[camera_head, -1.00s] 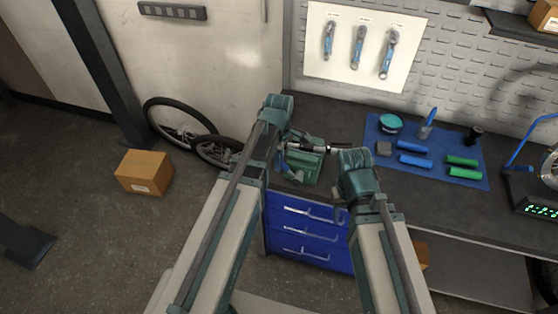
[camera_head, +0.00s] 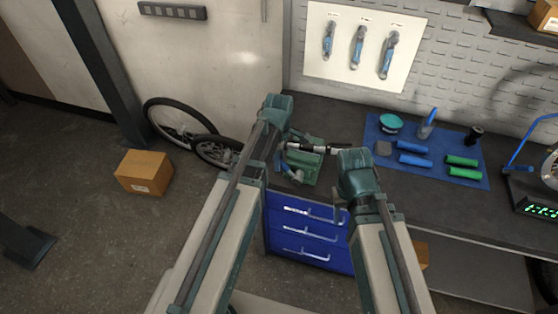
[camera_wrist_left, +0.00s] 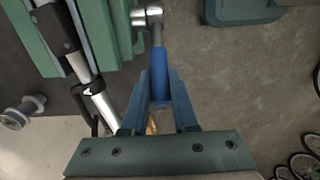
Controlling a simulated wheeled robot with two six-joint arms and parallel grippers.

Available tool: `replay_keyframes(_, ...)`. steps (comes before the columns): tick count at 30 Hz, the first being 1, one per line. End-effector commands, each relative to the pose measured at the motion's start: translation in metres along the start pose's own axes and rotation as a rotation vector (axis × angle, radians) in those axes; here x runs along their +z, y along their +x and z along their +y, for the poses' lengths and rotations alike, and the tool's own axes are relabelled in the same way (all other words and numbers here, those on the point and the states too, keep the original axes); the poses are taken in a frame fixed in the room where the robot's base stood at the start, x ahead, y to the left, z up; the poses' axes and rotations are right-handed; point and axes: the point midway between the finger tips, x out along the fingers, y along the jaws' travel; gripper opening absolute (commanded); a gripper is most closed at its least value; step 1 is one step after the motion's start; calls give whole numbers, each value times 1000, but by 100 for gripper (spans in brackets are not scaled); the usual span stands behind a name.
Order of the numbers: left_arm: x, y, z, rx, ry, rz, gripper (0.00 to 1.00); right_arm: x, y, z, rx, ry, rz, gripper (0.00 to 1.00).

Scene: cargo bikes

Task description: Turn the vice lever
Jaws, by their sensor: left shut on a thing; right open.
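The green vice (camera_head: 303,165) stands on the left end of the workbench. It also shows in the left wrist view (camera_wrist_left: 100,35). A silver and black tube (camera_head: 318,149) lies across its top. The vice lever (camera_wrist_left: 158,62) has a blue grip and a chrome joint. My left gripper (camera_wrist_left: 160,100) is shut around the blue grip, with the chrome end beyond its fingertips. In the head view my left gripper (camera_head: 290,172) is at the near left side of the vice, partly hidden by my arm. My right gripper (camera_head: 341,212) is open and empty, in front of the blue drawers.
The dark workbench (camera_head: 345,118) carries a blue mat (camera_head: 437,176) with grips and small items, right of my right arm. Blue drawers (camera_head: 305,232) are below the vice. Wheels (camera_head: 180,122) lean at the wall, and a cardboard box (camera_head: 144,172) sits on the floor.

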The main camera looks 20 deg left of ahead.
Motion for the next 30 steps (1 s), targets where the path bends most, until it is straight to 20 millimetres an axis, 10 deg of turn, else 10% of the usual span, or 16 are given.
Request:
replay_keyframes(23, -20, 21, 0, -1, 0, -282, 0, -2, 30, -3, 0, 1, 0, 50)
replay_keyframes(24, -20, 21, -1, -1, 0, -282, 30, -2, 30, -3, 0, 1, 0, 50)
replay_keyframes(30, -20, 21, 0, -1, 0, -282, 57, -2, 30, -3, 0, 1, 0, 50)
